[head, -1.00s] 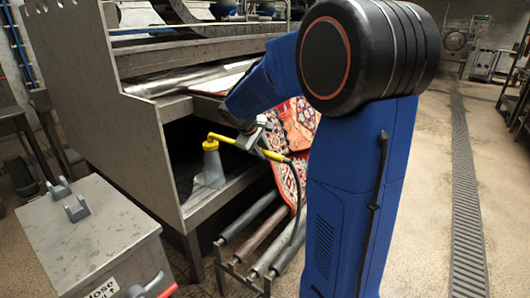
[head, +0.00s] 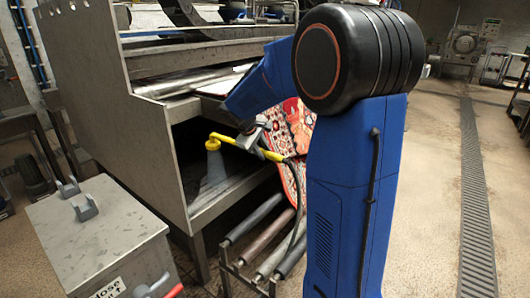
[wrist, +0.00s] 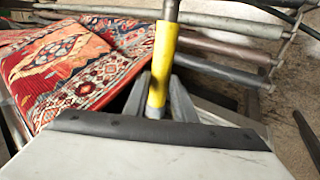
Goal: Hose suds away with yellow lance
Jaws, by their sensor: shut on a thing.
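The yellow lance (head: 225,139) is held roughly level, with its head end bent down at the left. A pale grey cone (head: 213,171) spreads below that end; I cannot tell whether it is spray or a solid part. My gripper (head: 248,137) is shut on the lance, partly hidden by my blue arm. In the wrist view the yellow shaft (wrist: 162,62) passes between the two grey fingers (wrist: 158,97). A red patterned rug (head: 300,125) hangs from the machine behind my gripper; it also fills the upper left of the wrist view (wrist: 75,60). I cannot make out suds.
A large grey metal machine (head: 110,110) stands at left, with an open bay. A rack of rollers (head: 255,218) is below the rug. A dark hose (head: 298,185) runs down past it. A grey box (head: 105,235) stands front left. The floor along the drain (head: 475,200) is clear.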

